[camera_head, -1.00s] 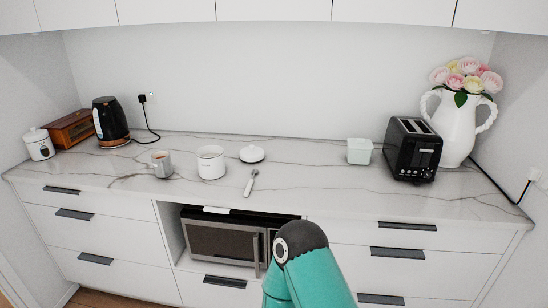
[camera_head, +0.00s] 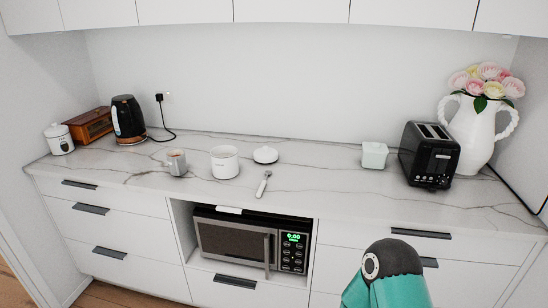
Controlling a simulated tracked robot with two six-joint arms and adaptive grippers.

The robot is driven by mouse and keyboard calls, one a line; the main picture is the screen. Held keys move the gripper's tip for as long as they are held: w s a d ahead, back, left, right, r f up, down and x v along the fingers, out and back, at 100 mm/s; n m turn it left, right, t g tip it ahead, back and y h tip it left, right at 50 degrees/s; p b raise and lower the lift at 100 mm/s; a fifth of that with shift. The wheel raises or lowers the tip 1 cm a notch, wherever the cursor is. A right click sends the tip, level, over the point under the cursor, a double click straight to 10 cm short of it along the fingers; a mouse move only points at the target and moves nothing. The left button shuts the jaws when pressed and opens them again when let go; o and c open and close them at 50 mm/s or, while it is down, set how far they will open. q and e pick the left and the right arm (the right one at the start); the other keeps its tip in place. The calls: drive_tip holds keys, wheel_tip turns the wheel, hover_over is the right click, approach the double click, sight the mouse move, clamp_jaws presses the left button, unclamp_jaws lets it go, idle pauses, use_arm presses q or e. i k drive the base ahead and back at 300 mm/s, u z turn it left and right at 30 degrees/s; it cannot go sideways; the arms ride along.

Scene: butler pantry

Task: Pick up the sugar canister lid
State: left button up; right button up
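A white lid (camera_head: 265,154) with a small knob lies by itself on the marble counter. A white canister (camera_head: 225,162) without a lid stands just left of it. A spoon (camera_head: 263,184) with a white handle lies in front of the lid. Another white canister (camera_head: 59,139) with its lid on stands at the far left. Part of my own teal and black arm shows at the bottom right, below the counter front and well away from the lid. Neither gripper is in view.
A mug (camera_head: 176,162) stands left of the open canister, with a kettle (camera_head: 128,119) and wooden box (camera_head: 90,125) behind. A pale green container (camera_head: 374,155), black toaster (camera_head: 429,155) and flower vase (camera_head: 480,125) stand right. The counter (camera_head: 320,180) is clear between lid and green container.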

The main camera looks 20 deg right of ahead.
sight(265, 155)
drive_tip(key=i, duration=1)
